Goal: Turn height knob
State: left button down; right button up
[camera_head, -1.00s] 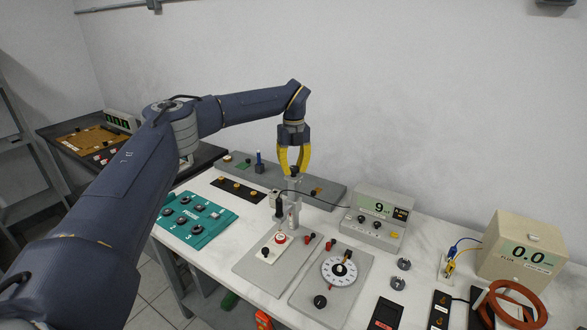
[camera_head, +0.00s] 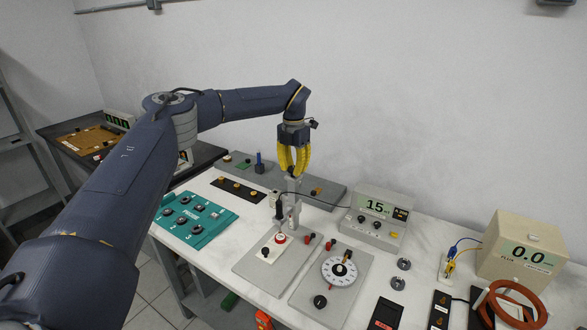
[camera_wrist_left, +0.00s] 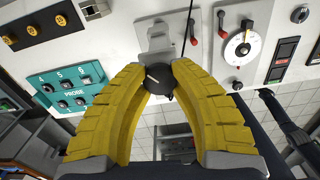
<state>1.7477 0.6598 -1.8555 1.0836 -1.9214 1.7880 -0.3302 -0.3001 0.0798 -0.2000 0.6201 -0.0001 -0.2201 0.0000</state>
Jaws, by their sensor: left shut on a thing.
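The height knob is a small dark round knob with a light pointer line (camera_wrist_left: 159,82), on top of a grey metal stand (camera_head: 291,206). In the head view the knob is mostly hidden between the fingertips. My left gripper (camera_head: 293,170) points down from above with its yellow ridged fingers. In the left wrist view its fingertips (camera_wrist_left: 159,72) close on the knob from both sides. A meter (camera_head: 380,213) to the right of the stand reads 15. My right gripper is in neither view.
A teal probe panel (camera_head: 196,219) lies left of the stand. A grey plate with a white dial (camera_head: 340,272) lies at its front right. A beige box reading 0.0 (camera_head: 521,245) stands at the right. A long grey plate (camera_head: 235,168) lies behind.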

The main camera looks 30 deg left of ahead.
aim_at(294, 168)
pick_arm(q)
jog(key=m, duration=0.7)
jog(key=shift+f, duration=0.1)
jog(key=m, duration=0.6)
jog(key=shift+m, duration=0.3)
jog(key=m, duration=1.3)
jog(key=shift+m, duration=0.4)
jog(key=c, duration=0.9)
grip_release()
notch_tip(294, 168, up, 12)
jog(key=shift+r, duration=0.1)
